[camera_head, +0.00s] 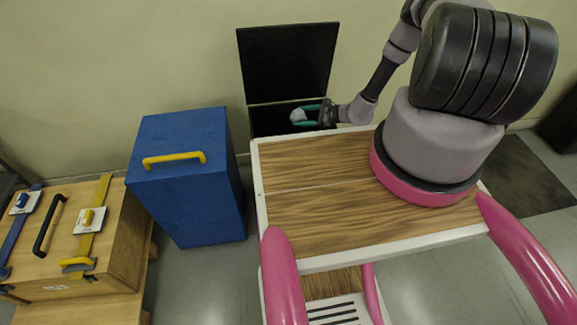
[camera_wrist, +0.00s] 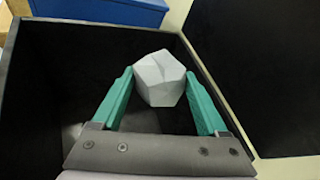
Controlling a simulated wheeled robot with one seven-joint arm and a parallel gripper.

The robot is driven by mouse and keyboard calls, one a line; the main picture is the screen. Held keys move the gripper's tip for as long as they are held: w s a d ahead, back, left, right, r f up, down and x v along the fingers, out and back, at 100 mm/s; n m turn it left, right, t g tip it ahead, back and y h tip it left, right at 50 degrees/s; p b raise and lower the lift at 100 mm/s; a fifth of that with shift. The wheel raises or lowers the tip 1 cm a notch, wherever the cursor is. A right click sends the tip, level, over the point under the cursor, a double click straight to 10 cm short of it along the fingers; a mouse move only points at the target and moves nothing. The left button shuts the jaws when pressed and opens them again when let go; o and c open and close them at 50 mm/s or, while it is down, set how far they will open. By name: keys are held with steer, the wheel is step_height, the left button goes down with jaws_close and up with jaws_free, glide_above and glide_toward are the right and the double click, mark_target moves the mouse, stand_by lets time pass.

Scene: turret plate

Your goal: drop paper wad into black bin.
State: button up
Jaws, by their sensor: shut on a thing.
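The paper wad (camera_wrist: 160,78) is a pale grey, faceted lump held between the two green fingers of my gripper (camera_wrist: 158,92) in the wrist view. In the head view the wad (camera_head: 298,115) shows small at the tips of my gripper (camera_head: 304,115), over the opening of the black bin (camera_head: 288,60). The bin's lid stands open against the wall. In the wrist view the bin's dark wall (camera_wrist: 38,80) surrounds the view below the wad, and its inside looks dark. How far the wad is above the bin's floor I cannot tell.
A blue bin (camera_head: 190,195) with a yellow handle stands left of the black bin, its lid shut. A wooden box (camera_head: 110,245) with handles and latches is at the far left. My wood-topped cart body stands in front of the black bin. The wall is close behind.

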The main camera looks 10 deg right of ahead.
steer(key=o, duration=1.2)
steer(key=v, duration=1.1)
steer(key=shift+w+r, duration=0.1)
steer(key=shift+r, duration=0.1)
